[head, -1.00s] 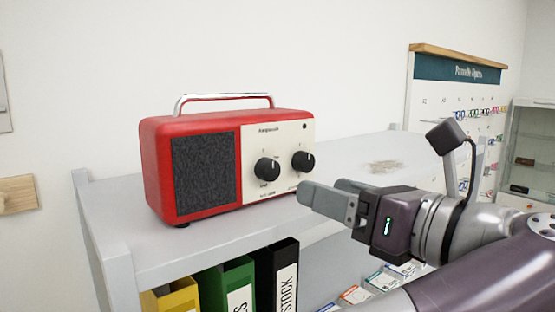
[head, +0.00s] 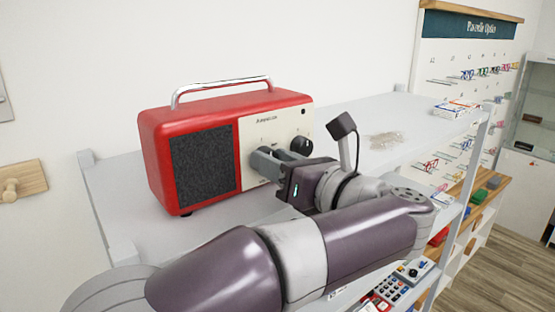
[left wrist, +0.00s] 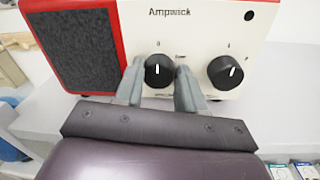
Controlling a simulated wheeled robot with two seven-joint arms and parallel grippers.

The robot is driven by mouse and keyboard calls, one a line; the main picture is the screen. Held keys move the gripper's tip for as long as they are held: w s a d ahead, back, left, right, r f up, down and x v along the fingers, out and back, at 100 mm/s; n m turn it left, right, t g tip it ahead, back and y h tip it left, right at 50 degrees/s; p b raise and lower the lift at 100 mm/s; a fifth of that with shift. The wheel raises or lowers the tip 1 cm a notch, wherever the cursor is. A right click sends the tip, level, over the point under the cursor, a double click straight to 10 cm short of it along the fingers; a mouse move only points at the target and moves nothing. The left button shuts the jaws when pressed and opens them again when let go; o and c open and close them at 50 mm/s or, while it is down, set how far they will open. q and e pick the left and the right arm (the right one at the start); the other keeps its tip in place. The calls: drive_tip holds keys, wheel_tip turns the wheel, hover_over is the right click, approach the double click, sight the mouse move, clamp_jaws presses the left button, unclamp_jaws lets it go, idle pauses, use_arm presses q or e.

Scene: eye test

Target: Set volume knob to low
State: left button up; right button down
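A red radio (head: 152,135) with a dark speaker grille and a cream front panel stands on a grey shelf top. In the left wrist view, the panel (left wrist: 205,22) carries two black knobs. The left knob (left wrist: 158,70) is between the fingers of my left gripper (left wrist: 159,82), its white mark pointing roughly up. A finger is on each side of it, very close; I cannot tell if they touch. The right knob (left wrist: 225,72) is clear of the fingers. In the head view, my left gripper (head: 268,163) hides the left knob. The small knob labels are unreadable. My right gripper is not in view.
A display board with glasses (head: 465,80) stands at the back right. A wooden peg (head: 20,185) is on the left wall.

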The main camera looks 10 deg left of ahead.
use_arm(q)
drive_tip(key=shift+s, duration=0.1)
drive_tip(key=c, duration=0.4)
drive_tip(key=shift+o, duration=0.2)
drive_tip(key=shift+f+b, duration=0.2)
drive_tip(key=shift+b, duration=0.4)
drive_tip(key=m+b, duration=0.2)
drive_tip(key=b, duration=0.2)
drive_tip(key=shift+f+m+b, duration=0.2)
drive_tip(key=shift+m+b, duration=0.15)
drive_tip(key=shift+m, duration=0.05)
drive_tip(key=m+b, duration=0.2)
drive_tip(key=m, duration=0.1)
drive_tip(key=shift+r+m+b, duration=0.15)
drive_tip(key=shift+m+b, duration=0.15)
drive_tip(key=m+b, duration=0.1)
drive_tip(key=m, duration=0.1)
drive_tip(key=shift+m, duration=0.3)
drive_tip(key=shift+r+m+t, duration=0.15)
drive_tip(key=shift+m+t, duration=0.15)
drive_tip(key=shift+m, duration=0.8)
drive_tip(key=shift+b, duration=0.3)
